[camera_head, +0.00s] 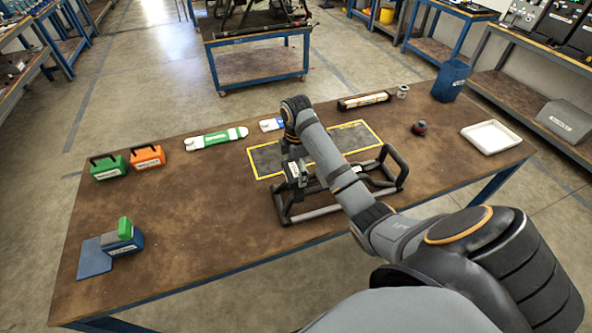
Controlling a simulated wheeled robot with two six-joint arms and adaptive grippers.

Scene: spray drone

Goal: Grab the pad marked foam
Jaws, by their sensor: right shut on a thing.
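My right arm reaches in from the lower right and bends down over the middle of the table. My right gripper (298,178) is at the left end of a black tubular frame (394,160). It is shut on a small grey piece there, mostly hidden by the gripper and wrist; I cannot read a mark on it. A blue holder (124,243) with a green block (124,226) stands at the front left; its label is too small to read. I cannot make out the word foam on any object. My left gripper is not in view.
The brown table (200,225) has a dark yellow-edged mat (265,160) behind the frame. A green case (108,168) and an orange case (147,156) stand at left. A white tray (491,137) and blue bin (451,80) are at right. The front left centre is clear.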

